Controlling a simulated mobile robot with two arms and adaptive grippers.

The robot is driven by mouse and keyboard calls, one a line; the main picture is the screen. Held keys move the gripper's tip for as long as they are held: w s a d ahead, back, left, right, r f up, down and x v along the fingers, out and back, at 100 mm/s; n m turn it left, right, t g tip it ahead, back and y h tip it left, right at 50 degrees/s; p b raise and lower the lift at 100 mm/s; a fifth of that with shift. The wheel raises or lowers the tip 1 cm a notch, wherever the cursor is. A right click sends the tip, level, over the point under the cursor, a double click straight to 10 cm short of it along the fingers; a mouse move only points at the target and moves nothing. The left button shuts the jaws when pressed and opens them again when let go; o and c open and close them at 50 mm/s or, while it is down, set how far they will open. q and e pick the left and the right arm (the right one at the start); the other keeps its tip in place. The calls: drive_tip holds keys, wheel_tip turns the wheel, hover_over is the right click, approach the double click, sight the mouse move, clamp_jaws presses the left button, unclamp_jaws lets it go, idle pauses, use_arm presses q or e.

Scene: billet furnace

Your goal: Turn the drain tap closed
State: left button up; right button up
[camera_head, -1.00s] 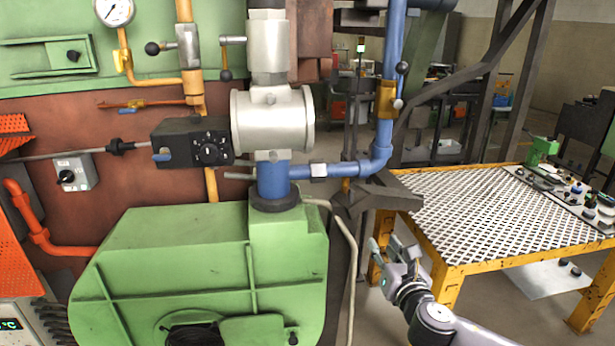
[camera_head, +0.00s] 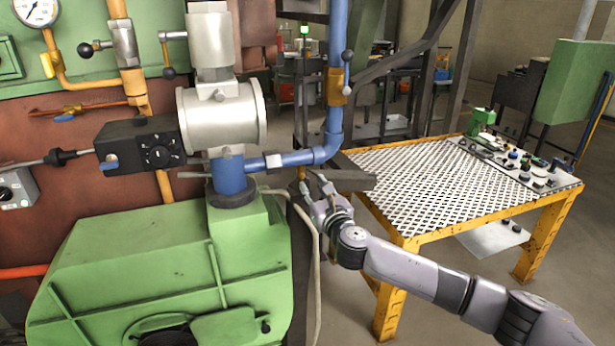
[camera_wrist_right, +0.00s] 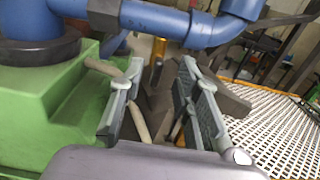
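My right gripper (camera_head: 314,185) is beside the green burner housing (camera_head: 165,255), just below the blue pipe (camera_head: 305,158). In the right wrist view my right gripper (camera_wrist_right: 162,68) has its fingers apart, with nothing held between them. A thin yellow upright (camera_wrist_right: 157,50) shows beyond the gap, and a pale hose (camera_wrist_right: 140,122) runs behind the left finger. I cannot tell for certain which fitting is the drain tap. My left gripper is out of view.
A dark steel beam (camera_head: 355,183) lies close to the gripper. A black actuator box (camera_head: 140,145) is left of the grey valve (camera_head: 222,115).

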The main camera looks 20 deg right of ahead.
sight(309, 180)
drive_tip(key=shift+w, duration=2.5)
drive_tip(key=shift+c, duration=0.4)
clamp_jaws()
